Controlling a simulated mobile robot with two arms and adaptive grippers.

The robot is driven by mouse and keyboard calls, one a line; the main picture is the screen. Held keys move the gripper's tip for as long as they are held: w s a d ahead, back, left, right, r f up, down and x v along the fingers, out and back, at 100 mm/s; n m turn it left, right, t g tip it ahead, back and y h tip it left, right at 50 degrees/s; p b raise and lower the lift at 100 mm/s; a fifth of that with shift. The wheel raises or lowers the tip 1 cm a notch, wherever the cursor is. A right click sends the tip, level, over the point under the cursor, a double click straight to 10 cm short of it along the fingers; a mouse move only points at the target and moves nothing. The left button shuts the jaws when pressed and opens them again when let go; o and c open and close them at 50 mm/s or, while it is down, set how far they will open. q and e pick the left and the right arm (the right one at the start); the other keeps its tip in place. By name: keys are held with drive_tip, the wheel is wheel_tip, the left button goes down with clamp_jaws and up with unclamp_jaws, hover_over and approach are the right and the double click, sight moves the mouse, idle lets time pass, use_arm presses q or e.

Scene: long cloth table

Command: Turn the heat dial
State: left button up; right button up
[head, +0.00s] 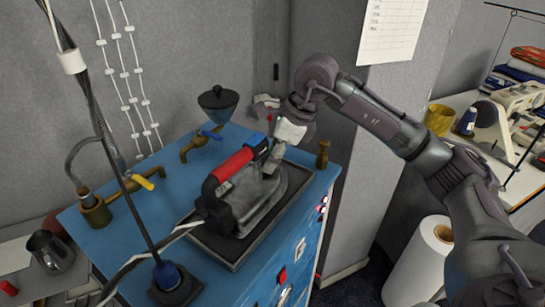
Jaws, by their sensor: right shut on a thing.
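A steam iron (255,195) with a red handle (234,163) and a blue handle end (255,140) rests on a dark pad (225,247) on the blue cabinet top. My right gripper (274,158) reaches down to the iron's far end, close beside the blue handle end, and is shut. Its fingertips are at the spot where the heat dial seems to be. The dial itself is hidden between them, so I cannot see its setting. My left gripper is not in view.
The blue cabinet (130,225) carries brass valves, a black funnel (218,101) and a cord pole (172,277). The iron's cord (150,252) runs off its near end. A grey pillar (348,160) stands behind my right arm. A white roll (420,262) stands at right.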

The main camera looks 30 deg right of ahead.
drive_tip(key=o, duration=1.2)
drive_tip(key=shift+c, duration=0.2)
drive_tip(key=shift+r, duration=0.1)
drive_tip(key=v, duration=1.1)
drive_tip(key=shift+d+r, duration=0.2)
drive_tip(key=shift+r, duration=0.15)
drive_tip(key=shift+s, duration=0.15)
